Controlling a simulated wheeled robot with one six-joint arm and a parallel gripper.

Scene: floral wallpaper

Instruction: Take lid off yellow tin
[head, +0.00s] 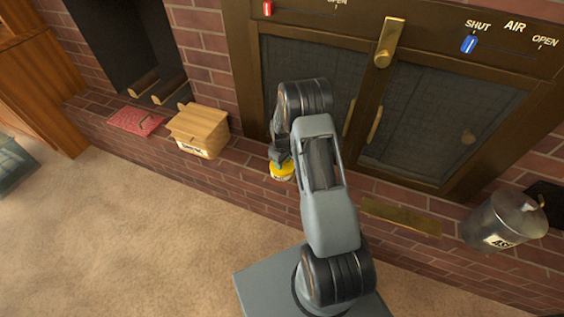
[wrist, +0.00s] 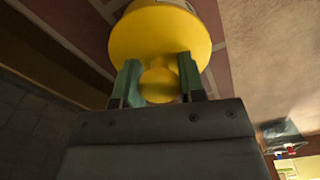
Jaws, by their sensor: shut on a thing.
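The yellow tin (head: 282,174) stands on the brick hearth ledge in front of the dark metal doors. In the wrist view its yellow lid (wrist: 160,42) fills the upper middle, with a round yellow knob (wrist: 158,82) on it. My gripper (wrist: 158,84) has its two green fingers on either side of the knob and is shut on it. In the head view my gripper (head: 281,160) is right above the tin, and my arm partly hides it. I cannot tell whether the lid sits on the tin's body or is raised from it.
A wooden box (head: 198,131) and a red patterned item (head: 136,121) lie left on the brick ledge (head: 244,176). The doors (head: 432,120) stand close behind my arm. Carpet (head: 130,230) is clear in front.

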